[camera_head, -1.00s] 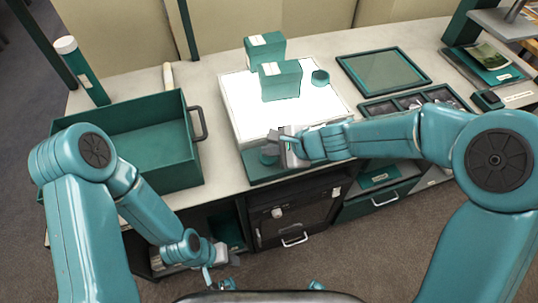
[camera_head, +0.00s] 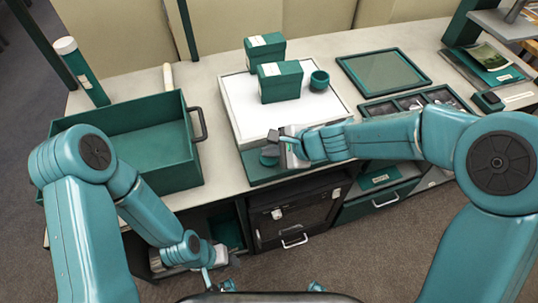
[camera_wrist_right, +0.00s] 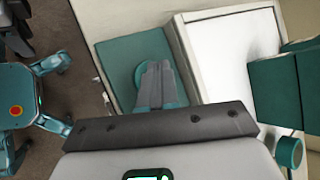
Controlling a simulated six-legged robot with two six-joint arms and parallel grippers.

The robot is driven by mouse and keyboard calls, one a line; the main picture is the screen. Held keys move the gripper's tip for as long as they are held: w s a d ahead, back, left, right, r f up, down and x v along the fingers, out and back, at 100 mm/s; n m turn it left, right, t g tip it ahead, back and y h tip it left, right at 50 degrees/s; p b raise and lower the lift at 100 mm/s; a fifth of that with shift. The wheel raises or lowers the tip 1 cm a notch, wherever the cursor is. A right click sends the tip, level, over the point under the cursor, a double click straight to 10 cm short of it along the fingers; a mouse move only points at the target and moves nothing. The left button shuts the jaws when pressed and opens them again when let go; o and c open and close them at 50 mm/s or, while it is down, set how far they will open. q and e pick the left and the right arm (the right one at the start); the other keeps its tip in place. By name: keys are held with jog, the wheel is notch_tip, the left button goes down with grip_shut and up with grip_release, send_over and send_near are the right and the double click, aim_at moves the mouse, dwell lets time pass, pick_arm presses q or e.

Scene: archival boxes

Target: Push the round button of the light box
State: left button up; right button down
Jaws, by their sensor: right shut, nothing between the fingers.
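The light box (camera_head: 240,105) stands mid-table with a plain white top that is not glowing. Its teal front ledge (camera_head: 285,171) carries the round teal button (camera_head: 268,158), partly hidden by my right gripper (camera_head: 272,147). In the right wrist view the shut, empty fingers (camera_wrist_right: 158,70) lie over the round button (camera_wrist_right: 178,82). I cannot tell whether they touch it. My left gripper (camera_head: 228,260) hangs low in front of the table, far from the light box; its jaws are too unclear to read.
Two teal boxes (camera_head: 280,82) and a small teal cup (camera_head: 319,81) stand on the light box. A teal open bin (camera_head: 190,150) is to the left. A framed panel (camera_head: 384,68) and a divided tray (camera_head: 455,98) lie to the right.

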aim_at(272, 159)
notch_tip(272, 159, up, 6)
jog(key=p, duration=0.5)
jog(key=shift+r+p, duration=0.1)
jog(key=shift+p, duration=0.3)
